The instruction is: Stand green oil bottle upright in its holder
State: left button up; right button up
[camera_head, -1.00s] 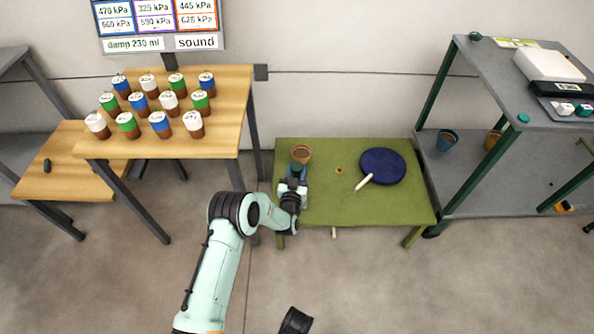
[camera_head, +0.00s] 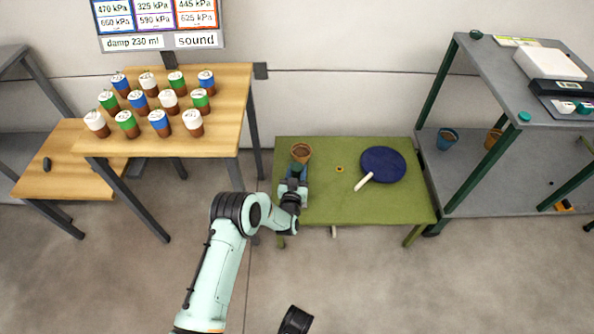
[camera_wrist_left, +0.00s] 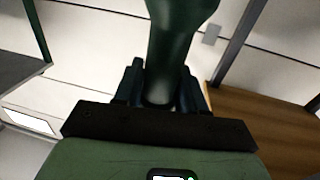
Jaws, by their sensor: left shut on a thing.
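My left gripper (camera_head: 296,178) is over the left part of the low green table and points toward the wall. It is shut on the dark green oil bottle (camera_head: 297,168), which shows only in part in the head view. In the left wrist view the smooth dark green bottle (camera_wrist_left: 178,45) rises from between the dark fingers (camera_wrist_left: 160,92); its far end is cut off by the frame. I cannot tell whether the bottle touches the table. I cannot make out its holder for sure.
A terracotta pot (camera_head: 301,152) stands just beyond the bottle on the green table (camera_head: 320,205). A dark blue disc (camera_head: 383,164), a pale stick (camera_head: 363,182) and a small orange ring (camera_head: 340,169) lie to the right. A wooden bench (camera_head: 225,142) with several cans stands left.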

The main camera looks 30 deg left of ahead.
aim_at(297, 167)
pick_arm(q)
jog(key=shift+f, duration=1.4)
jog(key=o, duration=1.8)
jog(key=shift+r, duration=0.15)
jog(key=shift+r+p, duration=2.6)
jog(key=shift+r, duration=1.3)
jog(key=shift+f, duration=0.1)
